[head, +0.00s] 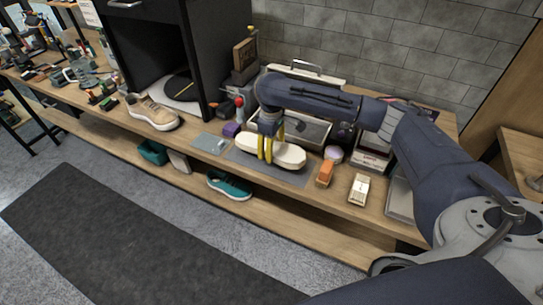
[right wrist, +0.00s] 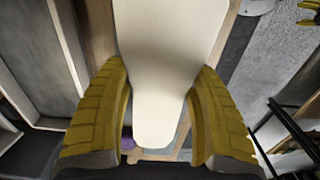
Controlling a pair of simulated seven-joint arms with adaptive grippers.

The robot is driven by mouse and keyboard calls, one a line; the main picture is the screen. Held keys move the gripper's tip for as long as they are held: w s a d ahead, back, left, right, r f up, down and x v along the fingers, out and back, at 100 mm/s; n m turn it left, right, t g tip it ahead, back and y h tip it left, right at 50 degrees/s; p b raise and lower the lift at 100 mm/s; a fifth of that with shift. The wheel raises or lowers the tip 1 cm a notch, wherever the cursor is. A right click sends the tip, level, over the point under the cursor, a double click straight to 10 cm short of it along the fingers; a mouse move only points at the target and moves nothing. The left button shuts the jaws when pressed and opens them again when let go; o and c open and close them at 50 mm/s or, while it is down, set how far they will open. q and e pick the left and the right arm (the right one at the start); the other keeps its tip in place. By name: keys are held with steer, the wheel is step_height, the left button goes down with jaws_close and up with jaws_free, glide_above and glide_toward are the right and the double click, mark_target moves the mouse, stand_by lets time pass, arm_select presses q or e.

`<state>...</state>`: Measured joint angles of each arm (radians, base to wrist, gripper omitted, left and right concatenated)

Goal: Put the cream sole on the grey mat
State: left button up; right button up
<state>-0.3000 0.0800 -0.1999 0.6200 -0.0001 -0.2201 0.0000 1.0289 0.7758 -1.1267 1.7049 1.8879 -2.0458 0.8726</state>
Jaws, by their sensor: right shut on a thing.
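The cream sole (head: 290,156) is over the grey mat (head: 284,176) on the bench in the head view. I cannot tell whether it touches the mat or hangs just above it. In the right wrist view the sole (right wrist: 168,60) lies between both fingers of the right gripper (right wrist: 160,100). Yellow finger-like tips, probably my left gripper (right wrist: 308,14), are cut off at the top right corner there; their opening is unclear.
A tan sneaker (head: 153,112) stands to the left on the bench. A teal shoe (head: 229,186) is on the lower shelf. An orange-topped block (head: 325,172) and a cream brush (head: 359,189) are right of the mat. A light blue-grey plate (head: 209,143) lies left of the mat.

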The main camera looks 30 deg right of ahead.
steer(key=shift+f, duration=1.9)
steer(key=shift+f, duration=0.15)
steer(key=o, duration=1.2)
steer(key=shift+o, duration=0.2)
step_height(320, 180, up, 12)
steer(key=shift+r, duration=0.2)
